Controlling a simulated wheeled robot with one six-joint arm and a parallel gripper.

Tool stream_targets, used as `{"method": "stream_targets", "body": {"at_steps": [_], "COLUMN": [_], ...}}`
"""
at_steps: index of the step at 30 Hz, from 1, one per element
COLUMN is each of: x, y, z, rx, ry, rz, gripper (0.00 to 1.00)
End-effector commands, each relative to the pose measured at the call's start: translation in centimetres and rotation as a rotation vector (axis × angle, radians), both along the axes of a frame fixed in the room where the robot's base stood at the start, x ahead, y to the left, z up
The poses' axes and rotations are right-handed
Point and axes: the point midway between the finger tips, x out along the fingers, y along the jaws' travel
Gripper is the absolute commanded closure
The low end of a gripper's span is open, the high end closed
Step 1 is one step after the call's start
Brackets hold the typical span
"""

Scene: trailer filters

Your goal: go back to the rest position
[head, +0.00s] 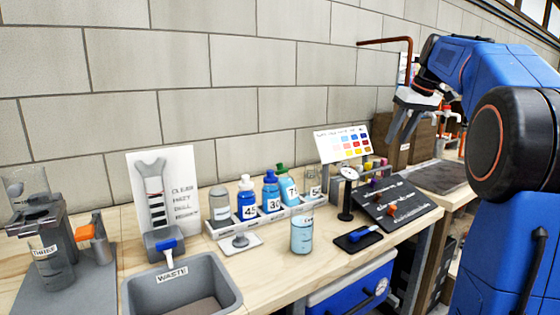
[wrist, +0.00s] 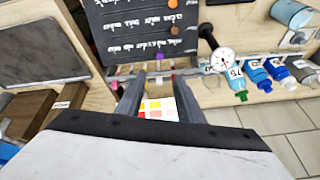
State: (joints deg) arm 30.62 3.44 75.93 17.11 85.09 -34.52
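My gripper (head: 402,128) is raised in front of the block wall, above the right part of the workbench, with its fingers pointing down. In the wrist view my gripper (wrist: 159,82) has its two fingers apart, with nothing held between them. The colour chart card (head: 343,143) stands on the bench below and left of the gripper, and part of it shows behind the fingers in the wrist view (wrist: 160,108). The blue arm above the gripper is mine.
The wooden bench (head: 290,268) bears a rack of numbered bottles (head: 262,216), a glass jar (head: 302,236), a black writing board (head: 398,205), a small round dial on a stand (head: 347,195) and a grey WASTE bin (head: 182,285). Wooden boxes (head: 412,140) stand behind the gripper.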

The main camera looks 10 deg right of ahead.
Motion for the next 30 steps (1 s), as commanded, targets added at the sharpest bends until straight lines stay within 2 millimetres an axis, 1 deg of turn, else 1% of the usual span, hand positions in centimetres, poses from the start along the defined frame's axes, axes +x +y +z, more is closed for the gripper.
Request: {"method": "stream_targets", "body": {"at_steps": [2,5,8,12,14,18,20,21,26,30], "x": [-0.3,-1.4,-3.2,-6.3,-7.7,-11.3,-12.9,-14.0,-18.4,-22.3], "y": [0.6,2.4,5.1,9.2,10.7,14.1,15.4,16.2,19.2,21.3], "z": [-0.1,-0.6,-1.5,-3.5,-4.6,-7.2,-8.4,-9.2,-13.0,-16.7], "rx": [-0.001,-0.005,-0.009,-0.018,-0.023,-0.034,-0.038,-0.041,-0.054,-0.064], "ry": [0.001,0.004,0.009,0.016,0.019,0.021,0.02,0.021,0.017,0.012], "rz": [-0.001,-0.007,-0.018,-0.037,-0.044,-0.06,-0.067,-0.069,-0.083,-0.09], "gripper": [0.66,0.66,0.66,0.66,0.66,0.66,0.66,0.66,0.66,0.66]}}
